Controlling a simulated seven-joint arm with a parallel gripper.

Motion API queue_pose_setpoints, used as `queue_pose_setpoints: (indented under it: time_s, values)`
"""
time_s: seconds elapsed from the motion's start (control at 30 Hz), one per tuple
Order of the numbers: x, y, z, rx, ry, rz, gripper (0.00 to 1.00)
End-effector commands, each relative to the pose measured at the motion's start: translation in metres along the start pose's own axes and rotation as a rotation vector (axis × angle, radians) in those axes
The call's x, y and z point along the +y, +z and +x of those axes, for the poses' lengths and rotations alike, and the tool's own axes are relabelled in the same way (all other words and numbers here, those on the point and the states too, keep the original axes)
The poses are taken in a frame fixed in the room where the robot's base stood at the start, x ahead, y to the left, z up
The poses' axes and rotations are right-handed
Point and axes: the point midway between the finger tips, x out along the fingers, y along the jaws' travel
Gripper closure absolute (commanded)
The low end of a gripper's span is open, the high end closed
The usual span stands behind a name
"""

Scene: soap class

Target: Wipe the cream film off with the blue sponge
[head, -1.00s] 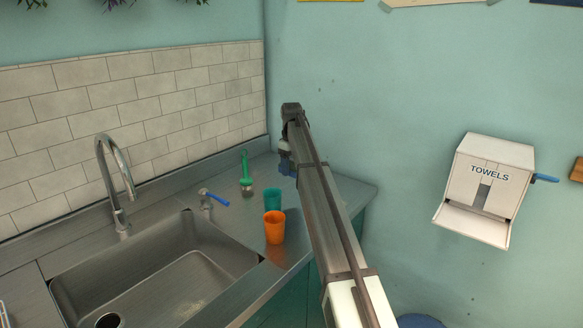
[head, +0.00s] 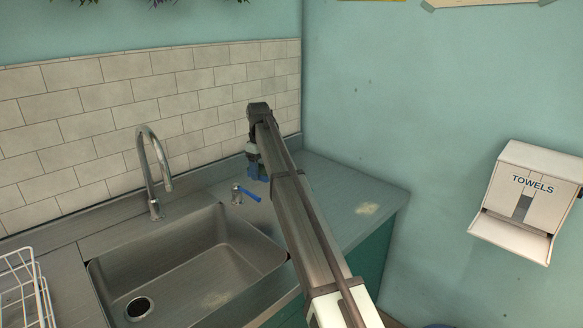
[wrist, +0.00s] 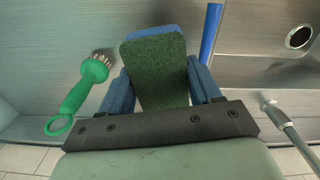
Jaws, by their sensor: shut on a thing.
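My gripper (head: 255,168) is over the back of the counter, right of the sink. In the wrist view my gripper (wrist: 163,85) is shut on the blue sponge (wrist: 160,28), which has a dark green scouring face. In the head view the sponge cannot be told apart from my blue fingers. One pale cream film patch (head: 368,209) lies on the counter near its right end. A fainter pale patch (head: 215,299) shows on the sink's near right part. The sponge is away from both patches.
The steel sink (head: 190,258) has a tall faucet (head: 150,170) behind it. A small blue-levered fixture (head: 248,195) stands at its back right. A green brush (wrist: 78,95) lies left in the wrist view. A white rack (head: 25,290) is at left; a towel dispenser (head: 525,200) hangs right.

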Motion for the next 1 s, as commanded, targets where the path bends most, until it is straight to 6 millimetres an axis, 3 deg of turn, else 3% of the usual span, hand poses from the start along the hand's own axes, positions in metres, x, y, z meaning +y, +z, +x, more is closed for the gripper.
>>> queue_pose_setpoints:
  time_s: [0.03,0.2,0.33,0.7,1.0]
  values:
    - [-0.020,-0.013,-0.002,0.000,0.000,-0.022,0.62]
    - [-0.080,-0.043,-0.001,0.000,0.000,-0.071,0.62]
    - [-0.126,-0.048,0.024,-0.002,-0.001,-0.072,0.62]
    - [-0.202,-0.003,0.143,-0.003,-0.001,0.066,0.62]
    - [-0.244,0.036,0.211,-0.001,0.000,0.168,0.62]
